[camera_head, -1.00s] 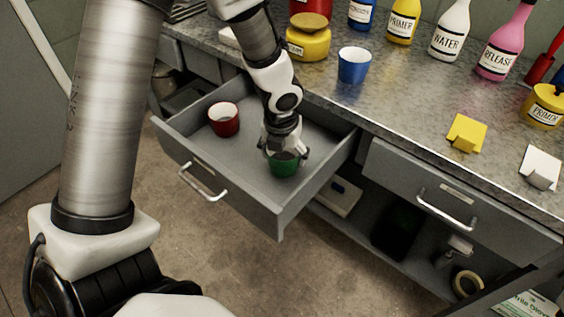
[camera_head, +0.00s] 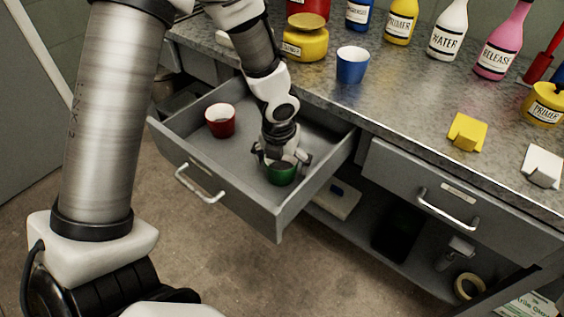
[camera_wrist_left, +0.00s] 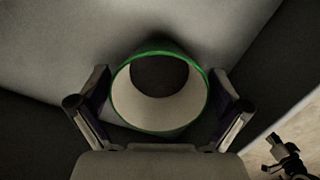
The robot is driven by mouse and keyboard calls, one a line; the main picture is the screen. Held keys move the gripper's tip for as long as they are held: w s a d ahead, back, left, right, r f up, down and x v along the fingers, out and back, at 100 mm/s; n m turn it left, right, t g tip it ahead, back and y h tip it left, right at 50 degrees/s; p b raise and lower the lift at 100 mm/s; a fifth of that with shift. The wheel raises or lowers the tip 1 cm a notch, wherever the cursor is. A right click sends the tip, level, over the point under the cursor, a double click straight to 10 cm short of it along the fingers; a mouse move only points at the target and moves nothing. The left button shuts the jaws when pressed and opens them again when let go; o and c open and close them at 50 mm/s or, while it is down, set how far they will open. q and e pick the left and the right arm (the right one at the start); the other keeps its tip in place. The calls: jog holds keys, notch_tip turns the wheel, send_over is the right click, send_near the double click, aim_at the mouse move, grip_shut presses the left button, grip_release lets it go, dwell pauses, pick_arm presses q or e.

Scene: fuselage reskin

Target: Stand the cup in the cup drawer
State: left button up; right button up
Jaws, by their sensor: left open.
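The green cup (camera_head: 281,175) stands upright in the open cup drawer (camera_head: 228,203), near its right front corner. My left gripper (camera_head: 283,162) reaches down into the drawer at this cup. In the left wrist view the green-rimmed cup (camera_wrist_left: 160,92), pale inside and empty, sits between the two spread fingers (camera_wrist_left: 158,118). Narrow gaps show on both sides, so the fingers are open around it. The far side of the cup's base is hidden. What looks like my right gripper (camera_wrist_left: 285,155) shows small and dark at the lower right there; its opening is unclear.
A red cup (camera_head: 220,121) stands in the drawer's left part. A blue cup (camera_head: 352,65) stands on the grey counter (camera_head: 400,112), with bottles and jars behind. A closed drawer (camera_head: 455,197) lies to the right. The drawer floor between the two cups is clear.

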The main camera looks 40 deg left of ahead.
pick_arm(q)
notch_tip(320, 180, up, 12)
jog(key=s+p, duration=0.1)
jog(key=p, duration=0.4)
jog(key=shift+s+d+p, duration=0.25)
jog(key=shift+s+p, duration=0.1)
jog(key=shift+p, duration=0.05)
